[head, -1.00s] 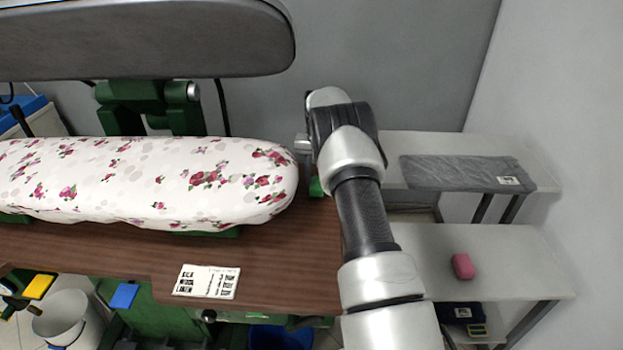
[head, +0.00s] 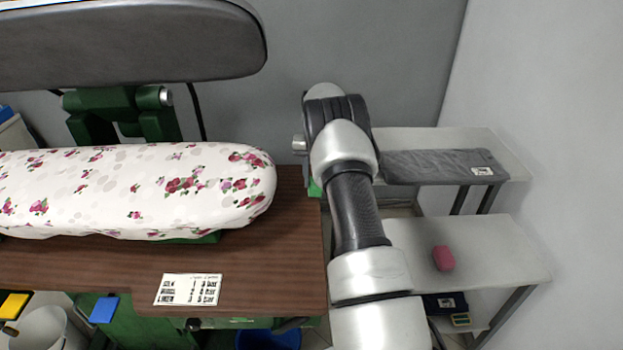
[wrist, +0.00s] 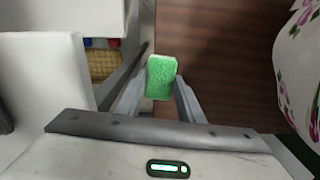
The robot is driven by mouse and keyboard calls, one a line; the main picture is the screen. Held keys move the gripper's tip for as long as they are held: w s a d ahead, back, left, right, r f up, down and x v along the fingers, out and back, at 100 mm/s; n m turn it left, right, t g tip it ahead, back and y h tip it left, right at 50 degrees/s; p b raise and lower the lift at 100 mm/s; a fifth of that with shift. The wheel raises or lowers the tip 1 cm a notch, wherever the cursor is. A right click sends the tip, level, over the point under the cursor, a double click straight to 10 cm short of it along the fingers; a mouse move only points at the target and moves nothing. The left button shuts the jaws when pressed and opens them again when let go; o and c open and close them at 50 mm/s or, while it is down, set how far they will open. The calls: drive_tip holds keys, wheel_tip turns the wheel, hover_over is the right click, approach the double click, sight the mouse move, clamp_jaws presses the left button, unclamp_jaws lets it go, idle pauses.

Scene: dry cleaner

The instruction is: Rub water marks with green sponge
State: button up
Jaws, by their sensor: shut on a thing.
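In the wrist view my gripper (wrist: 160,88) is shut on a green sponge (wrist: 161,76), with the fingers on its two sides. The sponge is beside the edge of the brown wooden top (wrist: 215,60), apart from the floral cover (wrist: 303,75). In the head view my arm hides most of the gripper; a small green patch (head: 314,188) left of the arm may be the sponge. The white floral pressing board (head: 120,195) lies left of my arm. Faint grey round spots (head: 168,180) show between its flowers; I cannot tell whether all are water marks.
The grey upper press head (head: 130,45) hangs above and behind the board. A printed card (head: 188,290) lies on the wooden top. At right, a white table (head: 500,250) holds a pink block (head: 443,258), and a grey folded cloth (head: 440,166) lies on a shelf behind.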

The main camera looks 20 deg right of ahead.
drive_tip(key=shift+w+a, duration=0.35)
drive_tip(key=shift+a, duration=0.4)
drive_tip(key=shift+w+a, duration=0.3)
drive_tip(key=shift+a, duration=0.45)
drive_tip(key=shift+w+a, duration=0.35)
drive_tip(key=shift+a, duration=0.4)
drive_tip(key=shift+w+a+f, duration=0.1)
drive_tip(key=shift+w+a, duration=0.25)
drive_tip(key=shift+a, duration=0.5)
drive_tip(key=shift+w+a+f, duration=0.1)
drive_tip(key=shift+w+a, duration=0.2)
drive_tip(key=shift+a, duration=0.55)
wheel_tip(320, 180, up, 6)
drive_tip(key=p, duration=0.3)
drive_tip(key=shift+d+r, duration=0.1)
drive_tip(key=shift+r, duration=0.05)
wheel_tip(320, 180, up, 3)
drive_tip(key=p, duration=0.2)
drive_tip(key=shift+p, duration=0.3)
